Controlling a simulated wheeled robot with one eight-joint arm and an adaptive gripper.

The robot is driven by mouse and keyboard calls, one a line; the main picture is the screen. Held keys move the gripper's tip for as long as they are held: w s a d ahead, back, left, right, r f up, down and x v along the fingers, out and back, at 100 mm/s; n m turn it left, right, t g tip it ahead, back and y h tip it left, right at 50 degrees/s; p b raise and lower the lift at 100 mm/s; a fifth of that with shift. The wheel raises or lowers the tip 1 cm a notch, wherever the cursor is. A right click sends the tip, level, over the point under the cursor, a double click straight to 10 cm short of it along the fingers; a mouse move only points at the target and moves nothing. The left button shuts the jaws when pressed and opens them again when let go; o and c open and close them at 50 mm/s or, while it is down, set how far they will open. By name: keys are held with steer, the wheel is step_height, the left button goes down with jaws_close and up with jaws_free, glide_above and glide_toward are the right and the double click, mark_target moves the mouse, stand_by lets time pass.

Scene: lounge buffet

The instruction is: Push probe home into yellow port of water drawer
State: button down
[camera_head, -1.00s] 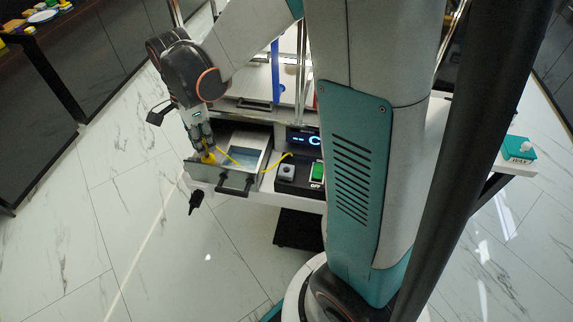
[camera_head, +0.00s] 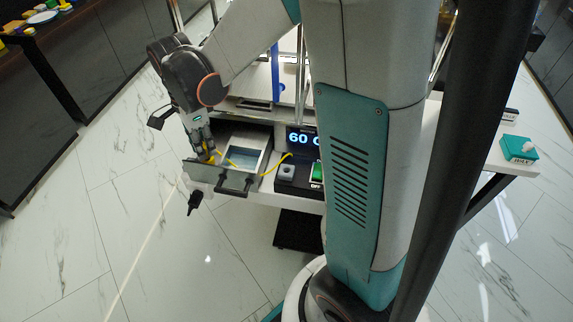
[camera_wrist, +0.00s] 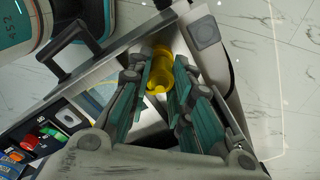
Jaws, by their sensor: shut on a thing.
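The water drawer (camera_head: 205,172) is pulled open, with pale blue water in its basin and a dark handle on its front. My gripper (camera_head: 207,150) points down over the drawer's left end and is shut on the yellow probe (camera_head: 212,158). A yellow cable runs from there across the drawer to the black panel. In the wrist view, a yellow cylinder (camera_wrist: 161,70) lies between and just past my fingertips (camera_wrist: 164,82). I cannot tell there where probe ends and yellow port begins; the fingers hide the joint.
A lit display (camera_head: 300,138) reads 60 C, above a panel with a green switch (camera_head: 317,172). A black clip-like part (camera_head: 194,202) hangs below the drawer's front left. A teal box (camera_head: 519,149) stands at the right. The floor left of the drawer is clear.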

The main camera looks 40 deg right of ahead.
steer(key=shift+f, duration=0.3)
steer(key=c, duration=1.4)
jaws_free()
steer(key=shift+o, duration=0.2)
steer(key=shift+c, duration=1.4)
steer(key=shift+r+p, duration=2.55)
steer(key=shift+r, duration=1)
